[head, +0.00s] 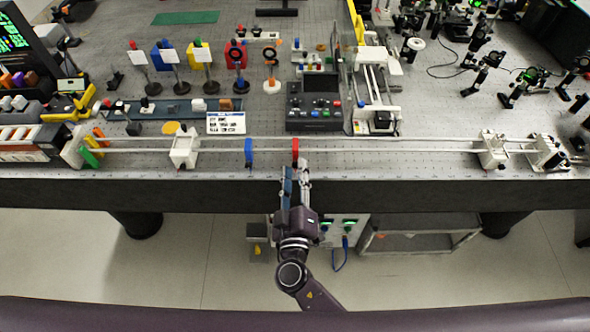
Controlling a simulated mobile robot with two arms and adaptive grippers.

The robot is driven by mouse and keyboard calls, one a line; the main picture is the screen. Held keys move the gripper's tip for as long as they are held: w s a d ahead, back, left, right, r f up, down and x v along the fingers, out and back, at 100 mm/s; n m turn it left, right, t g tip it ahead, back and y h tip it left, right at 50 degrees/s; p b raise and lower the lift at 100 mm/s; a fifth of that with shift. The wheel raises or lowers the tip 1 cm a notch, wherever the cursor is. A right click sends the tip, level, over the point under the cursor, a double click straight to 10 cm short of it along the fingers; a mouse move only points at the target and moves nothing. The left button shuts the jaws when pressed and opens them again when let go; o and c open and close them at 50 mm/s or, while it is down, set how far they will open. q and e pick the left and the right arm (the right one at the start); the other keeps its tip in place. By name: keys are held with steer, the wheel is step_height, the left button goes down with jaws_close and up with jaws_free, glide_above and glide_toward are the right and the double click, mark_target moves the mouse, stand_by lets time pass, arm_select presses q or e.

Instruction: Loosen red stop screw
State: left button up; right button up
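The red stop (295,151) sits on the long twin-rod rail near the front edge of the bench. Its stop screw is too small to make out clearly. A blue stop (248,152) is on the same rail, to the left. My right gripper (295,173) reaches up from the front, just in front of and below the red stop. Its two fingers look apart, with a gap between them, and hold nothing that I can see. Whether a fingertip touches the red stop cannot be told from here. My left gripper is out of view.
A white carriage (184,150) is on the rail at left and another mount (491,150) at right. A dark control box (314,107) stands behind the red stop. The rail between the red stop and the right mount is clear.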

jaws_close()
steer(key=shift+f, duration=0.1)
stand_by(0.3)
